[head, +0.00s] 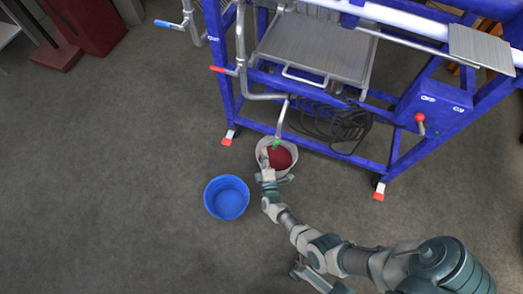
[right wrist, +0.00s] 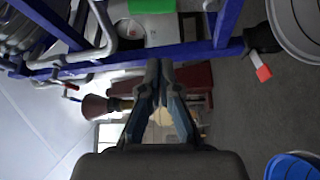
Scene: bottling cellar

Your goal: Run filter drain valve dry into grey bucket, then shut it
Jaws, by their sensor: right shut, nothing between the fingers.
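The grey bucket (head: 292,172) stands on the floor at the filter frame's front edge, with dark red liquid in it; its rim shows at the upper right of the right wrist view (right wrist: 284,38). A grey pipe drops toward it, with a small green valve handle (head: 276,143) at its lower end. Whether liquid runs from the pipe is too small to tell. My right gripper (head: 264,154) is at the bucket's near left rim, just below the green handle. Its fingers are shut and empty in the right wrist view (right wrist: 160,66). My left gripper is not in view.
A blue bucket (head: 227,197) stands left of the grey one. The blue filter frame (head: 330,146) carries a red-handled valve (head: 218,70), a blue-handled valve (head: 174,24) and a red-knobbed OFF/ON lever (head: 420,119). A dark hose (head: 345,127) hangs inside.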

